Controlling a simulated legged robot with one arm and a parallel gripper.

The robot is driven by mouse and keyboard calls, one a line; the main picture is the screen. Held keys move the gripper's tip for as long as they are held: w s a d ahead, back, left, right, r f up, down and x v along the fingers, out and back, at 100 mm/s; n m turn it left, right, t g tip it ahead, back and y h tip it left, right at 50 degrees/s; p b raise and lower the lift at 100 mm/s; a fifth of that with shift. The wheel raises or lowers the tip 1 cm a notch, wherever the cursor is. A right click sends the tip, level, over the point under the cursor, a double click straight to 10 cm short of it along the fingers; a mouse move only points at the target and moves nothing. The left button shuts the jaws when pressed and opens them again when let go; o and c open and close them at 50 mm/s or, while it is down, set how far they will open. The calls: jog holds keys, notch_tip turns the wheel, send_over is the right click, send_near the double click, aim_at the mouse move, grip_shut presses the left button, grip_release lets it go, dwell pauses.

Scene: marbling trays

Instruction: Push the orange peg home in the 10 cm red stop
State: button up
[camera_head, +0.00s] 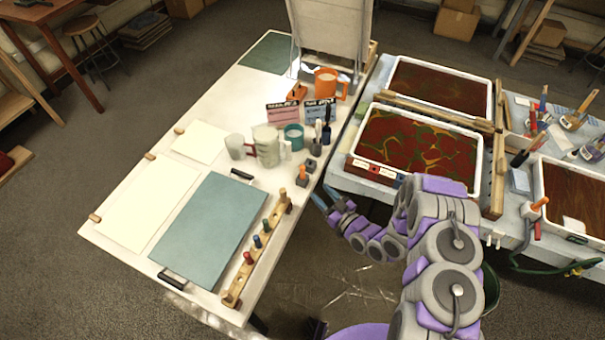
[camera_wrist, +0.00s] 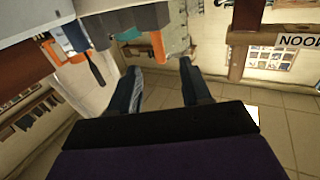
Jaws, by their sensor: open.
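My gripper (camera_head: 325,197) is open and empty, off the right edge of the white table; its two dark fingers stand apart in the wrist view (camera_wrist: 160,68). A wooden rail (camera_head: 232,292) on the table holds a red peg (camera_head: 248,258), a blue peg (camera_head: 257,241), a green peg (camera_head: 266,226) and an orange peg (camera_head: 283,195) at its far end. An orange upright piece (camera_head: 303,171) stands in a small grey block beyond the rail. An orange cylinder (camera_wrist: 158,46) shows between the fingertips in the wrist view, apart from them. I cannot tell which part is the 10 cm red stop.
A teal board (camera_head: 210,230) lies beside the rail. Mugs (camera_head: 267,145) and an orange container (camera_head: 328,82) stand farther back. A marbling tray (camera_head: 412,187) sits on the bench to the right; a red block (camera_head: 374,168) shows on its front. A gap separates table and bench.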

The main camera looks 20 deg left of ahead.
aim_at(304, 175)
jog(key=x, duration=0.5)
jog(key=shift+s+b, duration=0.1)
jog(key=shift+b, duration=0.3)
jog(key=shift+w+b+x, duration=0.15)
jog(key=shift+b+x, duration=0.35)
jog(key=shift+x, duration=1.2)
jog(key=shift+w+b+x, duration=0.15)
jog(key=shift+b+x, duration=0.3)
jog(key=shift+x, duration=1.2)
jog(key=shift+d, duration=0.15)
jog(key=shift+c, duration=0.5)
grip_shut()
jog(key=shift+r, duration=0.1)
